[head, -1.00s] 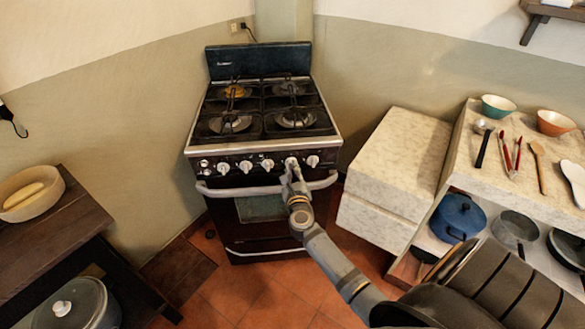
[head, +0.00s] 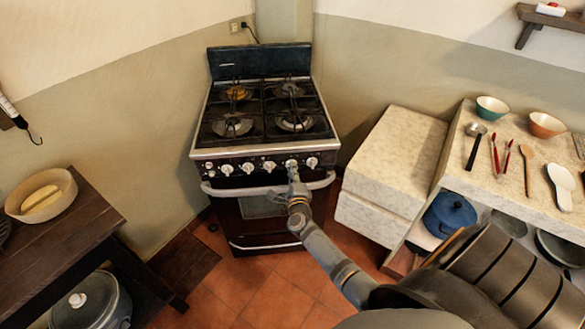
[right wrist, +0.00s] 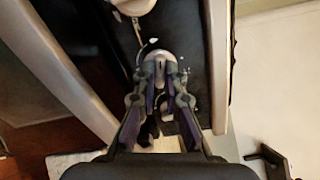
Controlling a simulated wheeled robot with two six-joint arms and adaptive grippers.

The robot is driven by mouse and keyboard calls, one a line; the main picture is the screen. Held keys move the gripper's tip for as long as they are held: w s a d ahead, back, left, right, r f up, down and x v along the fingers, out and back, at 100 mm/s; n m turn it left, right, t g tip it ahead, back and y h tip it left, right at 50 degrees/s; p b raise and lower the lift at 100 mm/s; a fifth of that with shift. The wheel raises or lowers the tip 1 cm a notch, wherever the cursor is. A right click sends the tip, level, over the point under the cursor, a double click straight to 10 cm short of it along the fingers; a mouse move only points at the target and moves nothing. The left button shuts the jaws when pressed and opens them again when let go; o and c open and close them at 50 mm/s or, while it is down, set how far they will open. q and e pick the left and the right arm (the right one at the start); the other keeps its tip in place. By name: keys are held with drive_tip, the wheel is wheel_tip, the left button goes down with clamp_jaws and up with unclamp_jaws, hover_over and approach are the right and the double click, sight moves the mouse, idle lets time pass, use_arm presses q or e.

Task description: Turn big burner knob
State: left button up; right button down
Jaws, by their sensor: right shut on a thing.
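The black stove (head: 265,200) stands in the corner, with a row of several white knobs along its front panel. My right gripper (head: 293,174) is at the second knob from the right, the burner knob (head: 292,163). In the right wrist view my right gripper (right wrist: 163,70) has its two fingers closed on the sides of this burner knob (right wrist: 159,55). A neighbouring white knob (right wrist: 133,6) shows beyond it. The knob's pointer is partly hidden by the fingers. My left gripper is not in view.
The oven handle bar (head: 232,190) runs just below the knobs, close to my right arm. A pale stone counter (head: 395,150) stands to the right of the stove. A dark wooden table (head: 85,222) with a bowl (head: 41,193) is at the left. Red floor tiles are clear in front.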

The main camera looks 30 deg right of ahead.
drive_tip(key=shift+n+p, duration=0.35)
drive_tip(key=shift+n, duration=0.45)
drive_tip(key=c, duration=1.4)
unclamp_jaws()
drive_tip(key=v, duration=1.2)
